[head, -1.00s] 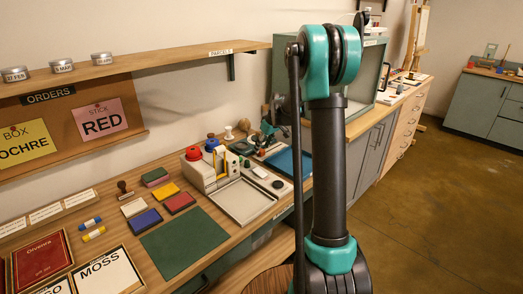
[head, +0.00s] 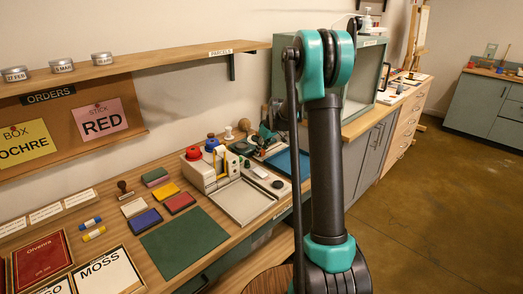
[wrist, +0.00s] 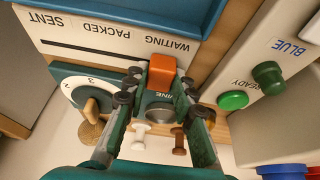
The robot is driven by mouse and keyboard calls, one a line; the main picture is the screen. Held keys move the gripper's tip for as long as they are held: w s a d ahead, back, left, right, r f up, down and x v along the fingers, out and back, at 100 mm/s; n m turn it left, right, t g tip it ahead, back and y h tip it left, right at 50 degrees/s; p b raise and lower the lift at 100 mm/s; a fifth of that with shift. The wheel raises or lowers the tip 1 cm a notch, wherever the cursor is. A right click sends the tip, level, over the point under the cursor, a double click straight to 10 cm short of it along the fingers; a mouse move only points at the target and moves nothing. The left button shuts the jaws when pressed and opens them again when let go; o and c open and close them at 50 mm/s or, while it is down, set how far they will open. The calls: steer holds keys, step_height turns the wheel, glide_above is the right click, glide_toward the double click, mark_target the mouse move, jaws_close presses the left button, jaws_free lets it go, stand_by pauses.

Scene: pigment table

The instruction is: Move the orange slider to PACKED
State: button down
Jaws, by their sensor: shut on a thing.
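The orange slider (wrist: 162,70) is a small block at the right end of a dark slot in a white label panel (wrist: 85,22), seen upside down in the wrist view. The slider is nearest the word WAITING. PACKED is in the middle and SENT is at the far left. My gripper (wrist: 160,80) is shut on the slider, one finger on each side. In the head view my arm covers much of the area, and the slider cannot be made out.
A dial (wrist: 90,92) numbered 2 and 3 is left of my fingers. A green button (wrist: 233,100) and a dark green knob (wrist: 268,74) are on the right. A blue tray (head: 290,163) lies beyond the panel. Pads and a green mat (head: 184,243) lie farther left on the table.

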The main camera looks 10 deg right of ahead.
mark_target(269, 149)
steer(key=w+d, duration=0.2)
steer(key=d, duration=0.1)
steer(key=w+d, duration=0.2)
steer(key=shift+d, duration=0.15)
steer(key=c, duration=1.2)
jaws_free()
steer(key=shift+s, duration=0.1)
steer(key=v, duration=1.2)
steer(key=shift+r, duration=0.1)
